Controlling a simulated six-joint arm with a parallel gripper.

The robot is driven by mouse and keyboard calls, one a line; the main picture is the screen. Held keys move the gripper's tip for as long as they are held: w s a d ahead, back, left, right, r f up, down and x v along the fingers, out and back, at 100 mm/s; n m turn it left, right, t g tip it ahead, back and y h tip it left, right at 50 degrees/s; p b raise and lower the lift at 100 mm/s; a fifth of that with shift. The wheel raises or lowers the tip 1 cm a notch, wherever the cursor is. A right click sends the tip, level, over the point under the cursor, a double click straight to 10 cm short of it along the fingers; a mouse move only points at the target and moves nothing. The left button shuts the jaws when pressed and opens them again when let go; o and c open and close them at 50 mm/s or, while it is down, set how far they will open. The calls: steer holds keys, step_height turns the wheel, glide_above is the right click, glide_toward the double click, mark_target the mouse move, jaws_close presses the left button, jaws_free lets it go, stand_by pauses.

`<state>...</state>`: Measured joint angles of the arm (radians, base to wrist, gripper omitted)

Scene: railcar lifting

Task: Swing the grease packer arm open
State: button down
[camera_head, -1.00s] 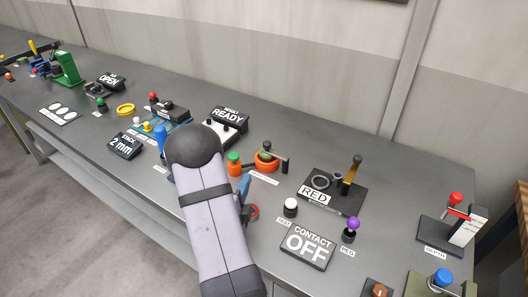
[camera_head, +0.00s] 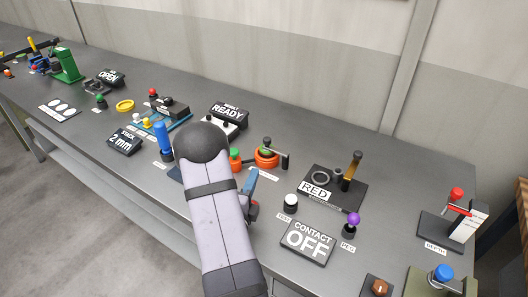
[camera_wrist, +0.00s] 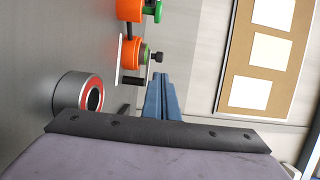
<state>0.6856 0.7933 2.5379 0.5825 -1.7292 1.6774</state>
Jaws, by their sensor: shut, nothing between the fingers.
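The grease packer (camera_head: 266,158) is a low orange cup with a green middle, near the centre of the bench in the head view. Its dark arm (camera_head: 281,157) lies across the cup, with a black upright knob (camera_head: 267,142) on it. The wrist view shows the orange cup (camera_wrist: 130,54) and the black knob (camera_wrist: 157,57). My gripper (camera_head: 254,172) has blue fingers and is shut and empty, just in front of the packer. In the wrist view the fingertips (camera_wrist: 159,76) are close to the knob; contact cannot be told.
An orange pot with a green top (camera_head: 235,159) stands left of the packer. A grey cylinder with a red inside (camera_wrist: 78,94) is near my fingers. A black RED panel (camera_head: 334,189), a white button (camera_head: 291,203) and a CONTACT OFF sign (camera_head: 307,242) stand to the right.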

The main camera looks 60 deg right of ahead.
steer(key=shift+f+b+x, duration=0.25)
steer(key=shift+b+x, duration=0.95)
steer(key=shift+b, duration=1.65)
steer(key=p, duration=0.1)
glide_toward(266, 143)
steer(key=x, duration=0.5)
steer(key=shift+s+r, duration=0.1)
steer(key=shift+r, duration=0.05)
steer(key=shift+p+x, duration=0.3)
steer(key=shift+x, duration=0.45)
steer(key=shift+d+b, duration=0.1)
steer(key=shift+b, duration=0.25)
